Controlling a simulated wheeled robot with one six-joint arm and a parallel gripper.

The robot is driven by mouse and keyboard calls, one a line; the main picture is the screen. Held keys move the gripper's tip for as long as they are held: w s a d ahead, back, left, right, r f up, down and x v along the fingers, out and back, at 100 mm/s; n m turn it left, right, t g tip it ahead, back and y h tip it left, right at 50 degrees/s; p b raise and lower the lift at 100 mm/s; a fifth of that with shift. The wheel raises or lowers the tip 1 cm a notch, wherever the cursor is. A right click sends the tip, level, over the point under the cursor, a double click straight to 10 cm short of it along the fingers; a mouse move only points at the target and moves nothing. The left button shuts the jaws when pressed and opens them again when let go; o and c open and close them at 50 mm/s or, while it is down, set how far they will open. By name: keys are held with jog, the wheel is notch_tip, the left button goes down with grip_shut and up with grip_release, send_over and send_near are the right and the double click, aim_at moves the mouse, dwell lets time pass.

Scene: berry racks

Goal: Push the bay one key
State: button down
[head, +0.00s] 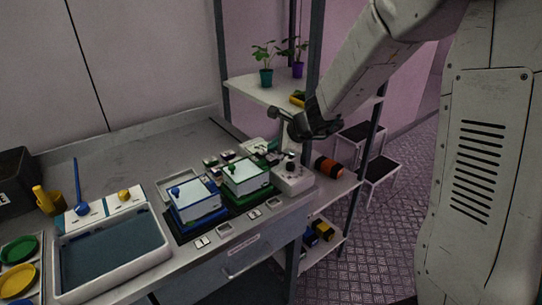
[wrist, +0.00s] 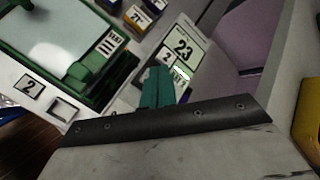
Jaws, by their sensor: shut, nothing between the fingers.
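Two bays stand on the counter. The blue-trimmed bay (head: 197,212) is on the left and the green-trimmed bay (head: 246,188) on the right. A small label (head: 203,242) and a pale square key (head: 224,230) sit before the blue bay; its number is too small to read. The green bay's label (wrist: 30,85) reads 2 in the wrist view, with its square key (wrist: 62,109) beside it. My gripper (head: 292,132) is above and behind the green bay's right side, well away from the blue bay's key. Its teal fingers (wrist: 156,84) are shut and empty.
A white device (head: 292,179) with a dark knob stands right of the green bay. A grey basin (head: 108,249) is at the left. A shelf rack with potted plants (head: 265,78) stands behind. The counter's back left is clear.

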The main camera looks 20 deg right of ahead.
aim_at(274, 157)
jog(key=shift+r, duration=3)
